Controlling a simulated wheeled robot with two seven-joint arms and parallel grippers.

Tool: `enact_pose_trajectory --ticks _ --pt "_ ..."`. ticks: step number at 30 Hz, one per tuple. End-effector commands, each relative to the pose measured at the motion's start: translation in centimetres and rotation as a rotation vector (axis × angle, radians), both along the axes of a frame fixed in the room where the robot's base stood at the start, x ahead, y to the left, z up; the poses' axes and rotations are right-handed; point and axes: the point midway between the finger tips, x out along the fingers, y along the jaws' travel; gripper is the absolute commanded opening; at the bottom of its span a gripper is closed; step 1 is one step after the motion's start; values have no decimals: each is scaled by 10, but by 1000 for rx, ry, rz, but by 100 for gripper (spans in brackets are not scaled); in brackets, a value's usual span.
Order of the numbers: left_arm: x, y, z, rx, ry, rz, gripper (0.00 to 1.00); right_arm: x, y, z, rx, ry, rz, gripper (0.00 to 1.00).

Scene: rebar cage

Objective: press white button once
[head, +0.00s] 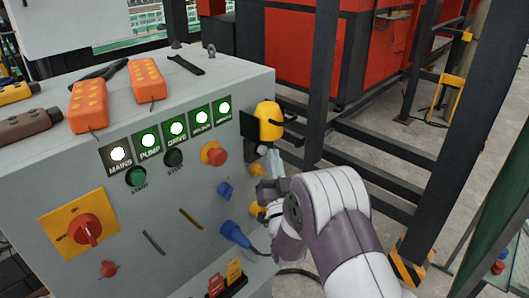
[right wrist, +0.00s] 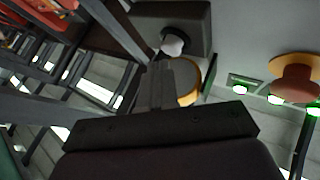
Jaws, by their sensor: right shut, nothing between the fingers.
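A white round button (right wrist: 172,44) with a dark collar sticks out from a dark box (right wrist: 195,18) in the right wrist view. In the head view the dark box (head: 250,128) is on the right edge of the grey control cabinet, beside a yellow housing (head: 269,121); the button there is mostly hidden near my gripper. My right gripper (head: 271,160) is shut and empty, its tips pointing up toward the underside of the box. In the wrist view its fingertips (right wrist: 160,66) lie just below the button; I cannot tell if they touch. My left gripper is out of view.
The cabinet (head: 200,75) front carries a red mushroom button (head: 217,156), lit lamps (head: 176,129), a red rotary switch (head: 86,230) and a blue plug (head: 234,234). Orange remotes (head: 147,81) lie on top. Dark steel posts (head: 322,80) stand to the right.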

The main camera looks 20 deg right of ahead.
Motion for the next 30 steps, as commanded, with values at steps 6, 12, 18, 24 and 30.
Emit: enact_pose_trajectory --ticks 6,12,18,24,30 --pt "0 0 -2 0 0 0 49 3 1 0 0 -1 0 0" --pt "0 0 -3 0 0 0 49 3 1 0 0 0 0 0" --pt "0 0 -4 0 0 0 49 5 2 -1 0 0 0 0" --pt "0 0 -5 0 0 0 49 7 3 -1 0 1 0 0" --pt "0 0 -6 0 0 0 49 9 4 -1 -1 0 0 0"
